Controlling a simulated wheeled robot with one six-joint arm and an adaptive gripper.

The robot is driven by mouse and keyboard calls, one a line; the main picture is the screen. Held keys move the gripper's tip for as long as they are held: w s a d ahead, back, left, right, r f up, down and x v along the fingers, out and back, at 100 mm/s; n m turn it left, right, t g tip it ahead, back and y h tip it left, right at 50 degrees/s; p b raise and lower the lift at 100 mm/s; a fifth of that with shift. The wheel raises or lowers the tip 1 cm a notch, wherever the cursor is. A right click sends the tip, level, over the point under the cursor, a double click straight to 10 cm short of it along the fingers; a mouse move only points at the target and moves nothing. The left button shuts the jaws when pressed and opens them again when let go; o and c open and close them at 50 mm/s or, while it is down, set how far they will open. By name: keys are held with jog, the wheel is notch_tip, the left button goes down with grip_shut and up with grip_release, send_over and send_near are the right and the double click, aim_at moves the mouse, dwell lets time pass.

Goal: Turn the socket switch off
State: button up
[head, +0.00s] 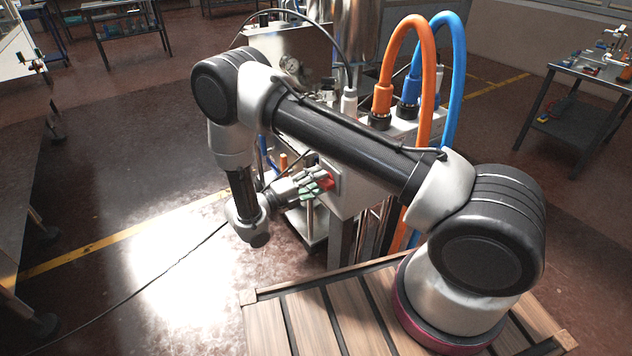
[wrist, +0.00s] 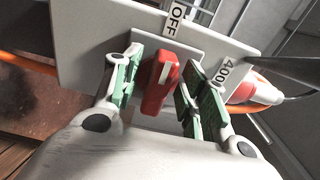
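The socket switch is a red handle (wrist: 160,82) on a grey plate (wrist: 146,47) in the wrist view. A white stripe marks its upper end, which points roughly up toward the OFF label (wrist: 176,19). My gripper (wrist: 162,98) is open, with one green-padded finger on each side of the handle. A narrow gap shows on the left; contact on the right is unclear. In the head view my gripper (head: 318,184) is at the side of the machine, and a bit of red handle (head: 327,179) shows there, mostly covered by the fingers.
Orange (head: 427,90) and blue (head: 459,80) hoses arch over the machine behind my arm. Open floor lies to the left.

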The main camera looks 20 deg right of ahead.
jog(key=v, duration=1.2)
